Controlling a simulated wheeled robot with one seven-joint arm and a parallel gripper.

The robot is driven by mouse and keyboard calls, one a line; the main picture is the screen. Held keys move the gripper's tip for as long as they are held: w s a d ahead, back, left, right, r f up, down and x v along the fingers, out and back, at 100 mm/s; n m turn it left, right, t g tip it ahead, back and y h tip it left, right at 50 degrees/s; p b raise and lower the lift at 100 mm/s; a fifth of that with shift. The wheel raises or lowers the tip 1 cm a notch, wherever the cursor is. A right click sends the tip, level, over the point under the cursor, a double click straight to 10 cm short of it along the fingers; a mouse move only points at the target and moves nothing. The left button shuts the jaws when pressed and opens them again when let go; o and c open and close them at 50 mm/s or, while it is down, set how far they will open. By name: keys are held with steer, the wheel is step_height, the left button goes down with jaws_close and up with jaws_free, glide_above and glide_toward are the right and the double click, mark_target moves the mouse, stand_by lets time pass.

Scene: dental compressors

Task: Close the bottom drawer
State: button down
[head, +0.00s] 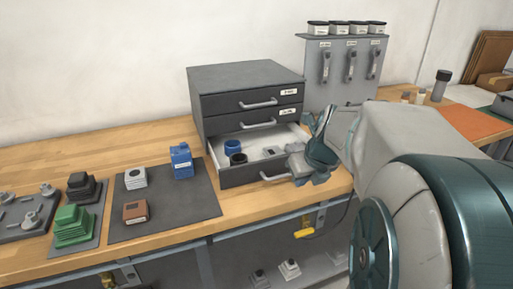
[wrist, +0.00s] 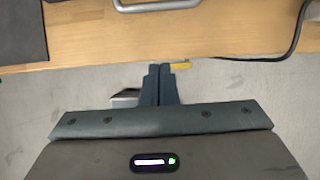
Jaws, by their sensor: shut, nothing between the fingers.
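The dark drawer cabinet (head: 246,83) stands on the wooden bench, its upper two drawers shut. Its bottom drawer (head: 238,176) is pulled out, showing a light interior. A blue ring-shaped part (head: 232,147), a dark part (head: 238,159) and a small dark-topped piece (head: 269,151) lie inside. The bottom drawer's metal handle (head: 274,178) is on its front; a handle (wrist: 143,6) also shows at the wrist view's top edge. My gripper (head: 297,166) is at the drawer's right front corner in the head view, partly covering it. In the wrist view its fingers (wrist: 160,68) are together and empty, apart from the handle.
A dark mat (head: 190,212) left of the drawer holds a blue carton (head: 181,161) and two small blocks. Green and black stepped parts (head: 72,226) stand farther left. A grey panel (head: 345,70) with jars stands behind right. A cable hangs at the bench front.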

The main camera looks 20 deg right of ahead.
steer(key=b+x, duration=0.1)
steer(key=x, duration=0.5)
steer(key=shift+f, duration=0.15)
steer(key=w, duration=0.1)
steer(key=w+r, duration=0.1)
steer(key=w, duration=0.1)
steer(key=shift+w+a, duration=0.1)
steer(key=shift+w, duration=0.2)
steer(key=shift+w+r, duration=0.1)
steer(key=shift+w, duration=0.05)
steer(key=shift+w, duration=0.1)
